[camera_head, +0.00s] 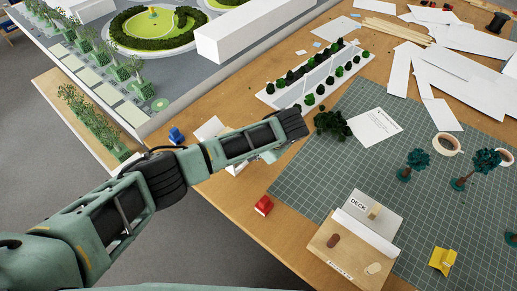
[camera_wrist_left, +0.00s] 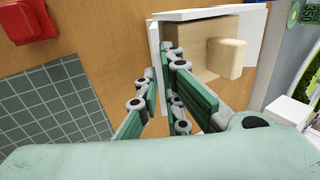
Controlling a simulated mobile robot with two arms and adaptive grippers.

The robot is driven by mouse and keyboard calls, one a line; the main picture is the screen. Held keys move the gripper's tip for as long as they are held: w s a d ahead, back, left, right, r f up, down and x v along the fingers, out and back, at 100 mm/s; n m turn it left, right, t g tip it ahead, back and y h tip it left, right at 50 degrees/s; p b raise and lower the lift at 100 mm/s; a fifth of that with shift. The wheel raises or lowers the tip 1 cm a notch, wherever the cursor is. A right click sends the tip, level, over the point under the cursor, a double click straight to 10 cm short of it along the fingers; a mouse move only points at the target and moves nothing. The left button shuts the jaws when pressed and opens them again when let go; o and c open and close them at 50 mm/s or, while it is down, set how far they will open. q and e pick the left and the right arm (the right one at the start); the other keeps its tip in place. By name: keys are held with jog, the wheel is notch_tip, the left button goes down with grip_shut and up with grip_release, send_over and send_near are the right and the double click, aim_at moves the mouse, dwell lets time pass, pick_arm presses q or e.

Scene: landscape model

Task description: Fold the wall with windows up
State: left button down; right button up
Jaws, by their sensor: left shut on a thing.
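My left gripper (camera_wrist_left: 160,88) is shut on the edge of a thin white wall panel (camera_wrist_left: 154,45) in the left wrist view. The panel stands beside a small model with a tan floor (camera_wrist_left: 198,62) and a cream block (camera_wrist_left: 228,56). No windows can be made out on the panel; the fingers hide part of it. My right gripper is in neither view.
A red block (camera_head: 263,205) lies close to the arm on the wooden table, and a blue piece (camera_head: 176,135) on its other side. A planted strip (camera_head: 315,75) lies behind.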

pick_arm(q)
jog(key=shift+w+a+r+h+p, duration=0.15)
jog(key=shift+a+r+h+p, duration=0.2)
jog(key=shift+r+h+p, duration=0.05)
jog(key=shift+w+a+g+h+p, duration=0.35)
jog(key=shift+a+g+h+p, duration=0.1)
jog(key=shift+g+h, duration=0.25)
jog(key=shift+w+a+g+h, duration=0.65)
jog(key=shift+g+h, duration=0.25)
jog(key=shift+h, duration=0.3)
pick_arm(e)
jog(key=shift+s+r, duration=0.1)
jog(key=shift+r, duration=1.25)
pick_arm(q)
jog(key=shift+s, duration=0.1)
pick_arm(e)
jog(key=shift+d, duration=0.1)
pick_arm(q)
jog(key=c, duration=1.9)
grip_release()
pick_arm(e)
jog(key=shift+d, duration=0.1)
pick_arm(q)
notch_tip(320, 180, up, 12)
jog(key=shift+f, duration=0.1)
